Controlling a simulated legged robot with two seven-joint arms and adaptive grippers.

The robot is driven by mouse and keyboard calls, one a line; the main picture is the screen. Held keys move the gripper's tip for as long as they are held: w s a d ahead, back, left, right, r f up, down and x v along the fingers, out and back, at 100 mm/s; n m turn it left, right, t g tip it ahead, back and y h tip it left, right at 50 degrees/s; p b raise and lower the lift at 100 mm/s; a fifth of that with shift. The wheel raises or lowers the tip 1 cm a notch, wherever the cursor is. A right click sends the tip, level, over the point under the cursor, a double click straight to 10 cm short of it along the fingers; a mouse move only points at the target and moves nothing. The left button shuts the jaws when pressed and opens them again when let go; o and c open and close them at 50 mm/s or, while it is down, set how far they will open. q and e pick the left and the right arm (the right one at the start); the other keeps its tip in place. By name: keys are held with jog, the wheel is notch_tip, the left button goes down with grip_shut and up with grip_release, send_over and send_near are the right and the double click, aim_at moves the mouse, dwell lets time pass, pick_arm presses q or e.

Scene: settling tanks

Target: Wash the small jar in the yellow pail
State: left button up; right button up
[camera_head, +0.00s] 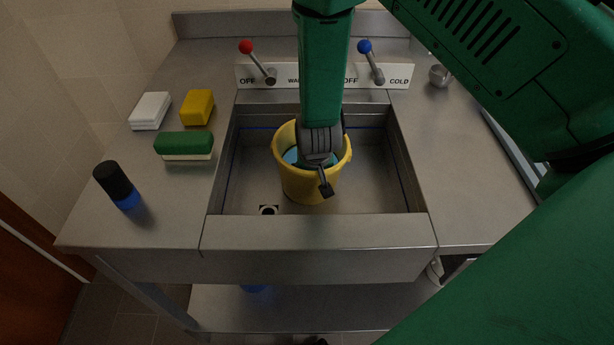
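The yellow pail (305,188) stands upright in the sink basin and has bluish water (291,156) in it. My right gripper (322,180) points down over the pail's mouth, with one dark fingertip showing near the front rim. Its other fingers are hidden, so I cannot tell whether it is open or shut, or whether it holds anything. I cannot identify the small jar for certain. A dark cylinder with a blue end (116,184) lies or leans on the left counter. My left gripper is out of view.
A white sponge or block (150,110), a yellow block (197,107) and a green-and-white sponge (184,145) lie on the left counter. A red-knobbed lever (258,62) and a blue-knobbed lever (371,62) stand behind the sink. A small metal cup (439,75) sits back right.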

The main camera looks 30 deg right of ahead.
jog(key=shift+s+d+f, duration=0.1)
jog(key=shift+s+d, duration=0.05)
dwell(0.4)
jog(key=shift+w+a, duration=0.35)
jog(key=shift+a, duration=0.25)
jog(key=shift+p, duration=0.35)
